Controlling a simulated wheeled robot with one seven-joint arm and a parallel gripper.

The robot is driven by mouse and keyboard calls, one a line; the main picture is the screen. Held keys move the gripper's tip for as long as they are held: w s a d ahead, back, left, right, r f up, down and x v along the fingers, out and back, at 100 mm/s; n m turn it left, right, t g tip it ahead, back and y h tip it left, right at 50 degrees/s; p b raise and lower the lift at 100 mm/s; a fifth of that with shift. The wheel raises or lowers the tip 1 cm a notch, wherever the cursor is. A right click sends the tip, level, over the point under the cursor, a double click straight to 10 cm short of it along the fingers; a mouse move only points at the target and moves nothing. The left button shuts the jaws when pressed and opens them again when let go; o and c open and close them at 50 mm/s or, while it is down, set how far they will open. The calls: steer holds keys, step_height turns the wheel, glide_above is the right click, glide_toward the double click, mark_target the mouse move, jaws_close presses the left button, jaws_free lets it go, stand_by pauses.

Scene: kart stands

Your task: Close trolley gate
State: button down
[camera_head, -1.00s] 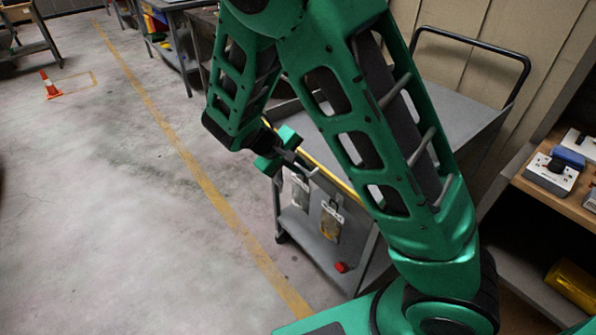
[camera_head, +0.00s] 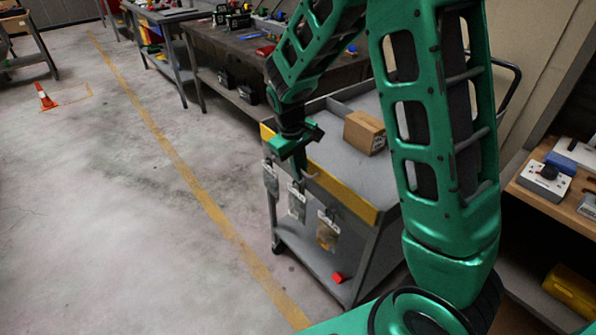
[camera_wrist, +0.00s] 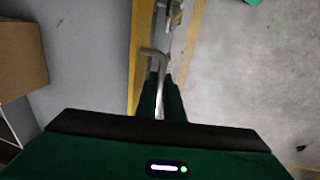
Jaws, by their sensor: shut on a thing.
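The trolley gate (camera_head: 349,200) is a yellow panel along the near long side of the grey trolley (camera_head: 345,162). It looks roughly upright at the edge of the top deck; I cannot tell whether it is latched. My gripper (camera_head: 302,170) is at the outer side of the gate, pointing down, shut on the grey gate handle (camera_wrist: 153,54). In the wrist view the fingers (camera_wrist: 161,88) meet around the handle beside the yellow gate edge (camera_wrist: 142,30). The fingertips are partly hidden by the fingers themselves.
A cardboard box (camera_head: 365,132) stands on the trolley deck. Tagged bags (camera_head: 328,232) hang along the trolley's outer side, and a red item (camera_head: 338,278) lies on its lower shelf. Workbenches (camera_head: 250,50) stand behind. A wooden shelf (camera_head: 545,205) is close at right.

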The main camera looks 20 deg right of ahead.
steer(key=shift+d, duration=0.15)
steer(key=c, duration=2.2)
jaws_free()
steer(key=shift+f, duration=0.1)
steer(key=r, duration=0.3)
steer(key=a+r, duration=0.1)
steer(key=r, duration=0.3)
steer(key=a+r, duration=0.1)
steer(key=r, duration=0.2)
steer(key=shift+s+r, duration=0.2)
steer(key=shift+r, duration=0.1)
steer(key=s+d+r+m+y, duration=0.1)
steer(key=s+d+r+m, duration=0.15)
steer(key=s+d, duration=0.65)
steer(key=s+d+r+m, duration=0.2)
steer(key=s+d+m, duration=0.2)
steer(key=s+d, duration=0.55)
steer(key=s+m, duration=0.1)
steer(key=s, duration=0.3)
steer(key=s+a+f+m, duration=0.1)
steer(key=s, duration=0.3)
steer(key=s+m+y, duration=0.1)
steer(key=s, duration=0.3)
steer(key=shift+s+a+f+m+g, duration=0.2)
steer(key=shift+s+f+m+g, duration=0.1)
steer(key=shift+s, duration=0.1)
